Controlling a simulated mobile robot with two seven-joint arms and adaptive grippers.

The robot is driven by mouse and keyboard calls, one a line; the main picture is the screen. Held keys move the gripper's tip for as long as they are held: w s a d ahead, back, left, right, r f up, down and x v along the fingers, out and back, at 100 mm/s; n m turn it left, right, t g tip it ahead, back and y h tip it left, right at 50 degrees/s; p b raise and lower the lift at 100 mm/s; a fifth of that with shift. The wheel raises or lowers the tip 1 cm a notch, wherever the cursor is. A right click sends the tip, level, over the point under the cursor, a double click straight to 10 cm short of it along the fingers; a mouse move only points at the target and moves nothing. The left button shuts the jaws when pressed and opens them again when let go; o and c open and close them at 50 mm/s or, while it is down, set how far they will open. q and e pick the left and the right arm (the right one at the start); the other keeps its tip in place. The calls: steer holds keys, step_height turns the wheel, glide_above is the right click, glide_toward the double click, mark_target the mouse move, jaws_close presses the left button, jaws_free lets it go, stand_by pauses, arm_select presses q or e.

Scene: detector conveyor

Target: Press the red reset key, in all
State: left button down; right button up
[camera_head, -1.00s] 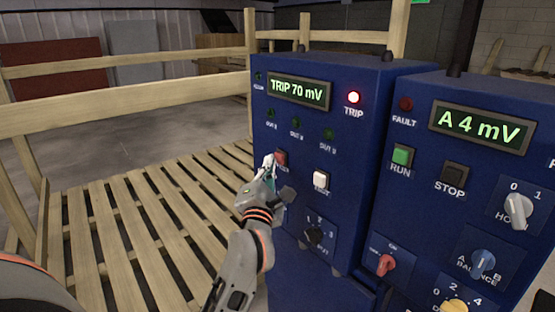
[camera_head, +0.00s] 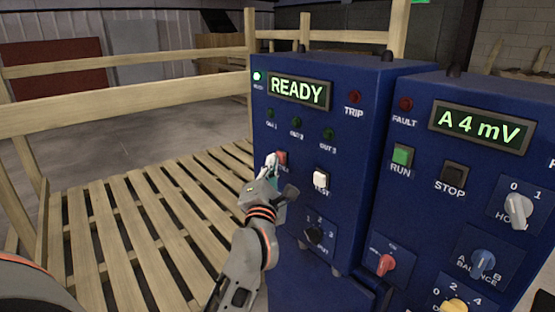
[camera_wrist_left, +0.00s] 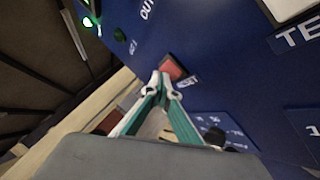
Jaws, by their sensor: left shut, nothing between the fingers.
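The red reset key (camera_head: 281,158) is on the front of the left blue cabinet (camera_head: 350,180), below the green OUT lamps. My left gripper (camera_head: 271,160) is shut and empty, its fingertips at the key's left edge in the head view. In the left wrist view the closed fingertips (camera_wrist_left: 160,77) are right by the red key (camera_wrist_left: 171,67); I cannot tell whether they touch it. The display (camera_head: 298,91) reads READY. The ready lamp (camera_head: 257,76) is lit and the red TRIP lamp (camera_head: 354,97) is dark. My right gripper is not in view.
The white TEST key (camera_head: 320,180) is just right of the red key, with a black rotary knob (camera_head: 314,235) below. A second blue cabinet (camera_head: 430,190) with RUN and STOP keys stands to the right. A slatted wooden platform with rails (camera_head: 130,225) lies left.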

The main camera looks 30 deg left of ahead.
arm_select(q)
steer(key=shift+s, duration=0.1)
stand_by(0.5)
steer(key=shift+s+a+p, duration=0.3)
steer(key=shift+s+p, duration=0.1)
steer(key=shift+s, duration=0.3)
steer(key=shift+s, duration=0.1)
steer(key=s, duration=0.1)
steer(key=s+a+p, duration=0.1)
steer(key=s, duration=0.1)
steer(key=s+a, duration=0.1)
steer(key=shift+s+p, duration=0.25)
steer(key=shift+p, duration=0.05)
steer(key=shift+f, duration=0.1)
stand_by(0.5)
